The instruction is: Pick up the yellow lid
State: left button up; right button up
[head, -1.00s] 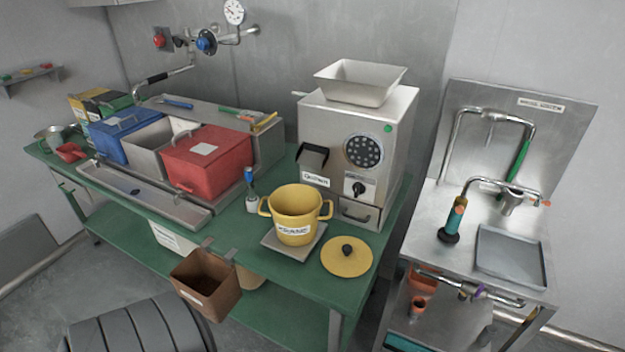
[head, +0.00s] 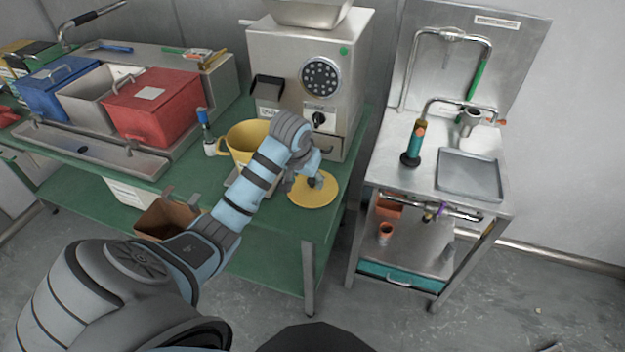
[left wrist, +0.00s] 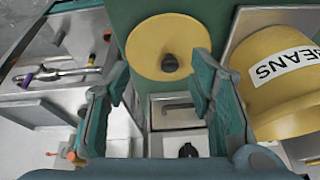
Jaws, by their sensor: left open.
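The round yellow lid (head: 313,193) lies flat on the green table, right of the yellow pot (head: 246,138). My left gripper (head: 302,180) is over the lid in the head view and hides part of it. In the left wrist view the lid (left wrist: 150,47) shows beyond the fingertips, with its dark knob (left wrist: 170,63) between the two finger lines. The left gripper (left wrist: 160,88) is open and empty, and its fingers are apart from the knob. The pot (left wrist: 272,85), labelled BEANS, stands close to the right finger. My right gripper is not in view.
The metal grinder (head: 335,60) stands behind the lid and pot. A red box (head: 165,105) and a blue box (head: 58,92) stand at the left. A brown bin (head: 165,218) hangs at the table's front edge. A steel stand (head: 395,165) is to the right, across a gap.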

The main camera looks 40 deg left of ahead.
aim_at(311, 180)
pick_arm(q)
notch_tip(311, 180, up, 3)
jog(key=w+a, duration=0.2)
jog(key=shift+n, duration=0.5)
jog(key=b+x, duration=0.1)
jog(key=x, duration=0.3)
jog(key=b+x, duration=0.1)
jog(key=x, duration=0.4)
jog(key=b+x, duration=0.2)
jog(key=x, duration=0.2)
jog(key=shift+w+a+f, duration=0.1)
jog(key=shift+w+a, duration=0.1)
jog(key=shift+w, duration=0.25)
grip_shut()
